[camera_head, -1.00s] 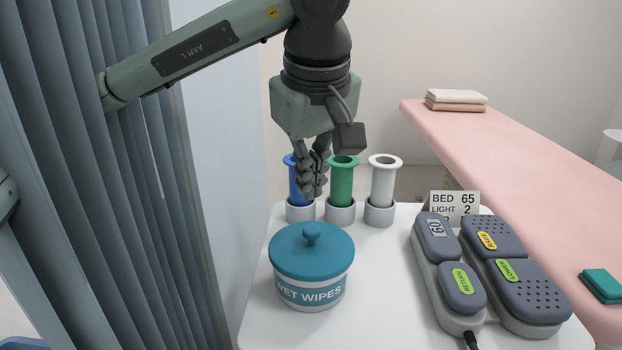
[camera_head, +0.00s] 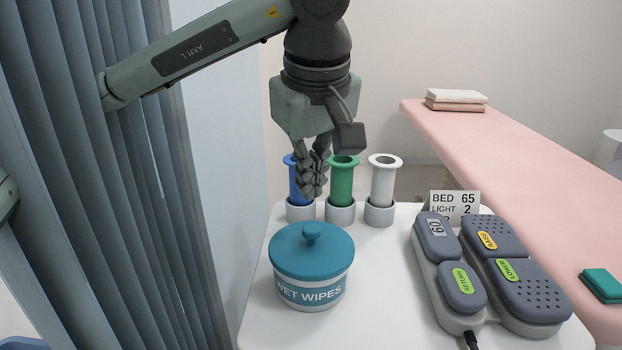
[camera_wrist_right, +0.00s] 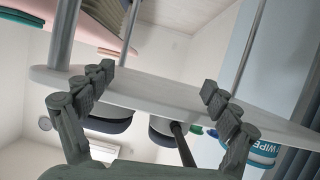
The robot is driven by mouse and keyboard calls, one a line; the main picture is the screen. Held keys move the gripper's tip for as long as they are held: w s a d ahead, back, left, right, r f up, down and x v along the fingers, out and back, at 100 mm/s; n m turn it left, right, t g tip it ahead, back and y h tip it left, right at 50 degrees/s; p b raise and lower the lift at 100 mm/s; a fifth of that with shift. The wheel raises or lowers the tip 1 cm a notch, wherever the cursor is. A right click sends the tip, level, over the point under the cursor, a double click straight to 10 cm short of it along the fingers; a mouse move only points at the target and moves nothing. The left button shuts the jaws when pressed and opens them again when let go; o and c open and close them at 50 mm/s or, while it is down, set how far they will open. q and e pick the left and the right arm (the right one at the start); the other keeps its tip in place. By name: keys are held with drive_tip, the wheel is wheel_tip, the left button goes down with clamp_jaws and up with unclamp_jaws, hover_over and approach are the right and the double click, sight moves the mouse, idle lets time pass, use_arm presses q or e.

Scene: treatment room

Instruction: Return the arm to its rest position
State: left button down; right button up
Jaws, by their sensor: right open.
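My left arm reaches in from the upper left, and its gripper (camera_head: 313,190) hangs over the back left of the white table (camera_head: 385,290). Its dark fingers sit close together in front of the blue tube (camera_head: 292,183) and left of the green tube (camera_head: 342,182). I cannot tell whether they are open or touching anything. A white tube (camera_head: 383,183) stands upright at the right of the row. My right gripper shows only in the right wrist view (camera_wrist_right: 158,95), open and with its fingers wide apart. Nothing is held between its fingers; the table edge lies beyond them.
A teal-lidded wet wipes tub (camera_head: 312,268) stands at the table's front left. Grey handset units (camera_head: 480,270) and a sign card (camera_head: 455,203) are on the right. A pink bed (camera_head: 530,180) lies beyond. A blue-grey curtain (camera_head: 110,200) is close on the left.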

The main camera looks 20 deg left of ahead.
sight(310, 225)
use_arm(q)
drive_tip(key=shift+f, duration=0.2)
drive_tip(key=shift+f+b, duration=2.15)
drive_tip(key=shift+f, duration=0.25)
drive_tip(key=shift+r, duration=0.15)
wheel_tip(310, 225, up, 7)
drive_tip(key=p, duration=0.5)
